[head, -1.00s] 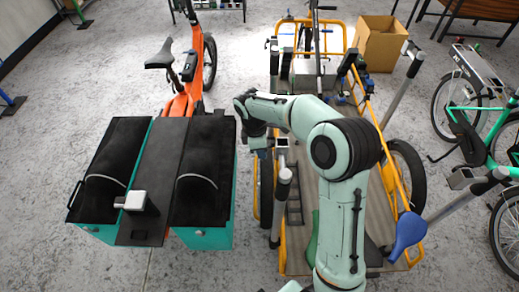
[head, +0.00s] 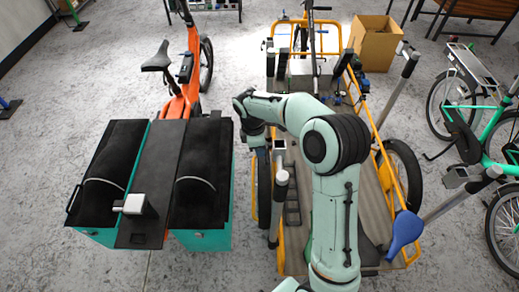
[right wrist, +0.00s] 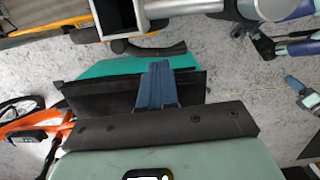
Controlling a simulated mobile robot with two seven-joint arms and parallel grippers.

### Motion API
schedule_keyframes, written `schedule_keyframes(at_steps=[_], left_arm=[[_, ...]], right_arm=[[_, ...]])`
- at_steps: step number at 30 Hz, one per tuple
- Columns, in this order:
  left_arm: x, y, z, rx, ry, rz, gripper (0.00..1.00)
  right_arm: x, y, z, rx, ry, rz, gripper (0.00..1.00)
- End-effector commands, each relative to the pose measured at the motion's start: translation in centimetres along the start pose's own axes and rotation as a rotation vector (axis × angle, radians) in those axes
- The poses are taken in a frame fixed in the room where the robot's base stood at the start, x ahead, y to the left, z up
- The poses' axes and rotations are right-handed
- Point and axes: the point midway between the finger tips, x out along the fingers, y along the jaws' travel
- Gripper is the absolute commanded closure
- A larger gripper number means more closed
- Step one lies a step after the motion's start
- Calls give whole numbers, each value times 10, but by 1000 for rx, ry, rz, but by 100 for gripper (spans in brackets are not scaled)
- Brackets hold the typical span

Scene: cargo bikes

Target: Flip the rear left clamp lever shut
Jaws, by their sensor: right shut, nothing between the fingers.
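My right gripper (head: 257,142) is above the left edge of the yellow cargo bike (head: 281,240). Its blue fingers (right wrist: 157,82) are shut and empty in the right wrist view. Beside it, a grey clamp post (head: 280,200) with a pale head stands at the cargo bike's near left side. In the right wrist view, a silver square-ended clamp part (right wrist: 120,18) is at the top edge. A dark curved piece (right wrist: 150,48) lies just below it, beyond the fingertips. I cannot tell whether it is the lever or touches the fingers. My left gripper is not in view.
A teal box carrier with black tops (head: 205,240) stands left of the gripper, behind an orange bike (head: 184,103). A cardboard box (head: 376,45) is at the back right. A green bike (head: 470,135) stands far right.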

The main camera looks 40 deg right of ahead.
Motion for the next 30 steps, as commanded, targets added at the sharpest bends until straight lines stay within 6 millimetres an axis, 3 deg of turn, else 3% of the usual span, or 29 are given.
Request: schedule_keyframes(at_steps=[6,11,14,24,30], left_arm=[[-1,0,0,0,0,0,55],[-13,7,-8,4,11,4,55],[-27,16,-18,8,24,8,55],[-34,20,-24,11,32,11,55],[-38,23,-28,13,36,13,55]], right_arm=[[-1,0,-1,0,0,-1,100],[-14,1,-10,-1,2,2,100],[-30,2,-22,0,4,4,100],[-100,-1,-21,4,3,3,100],[-121,-1,-21,4,1,1,100]])
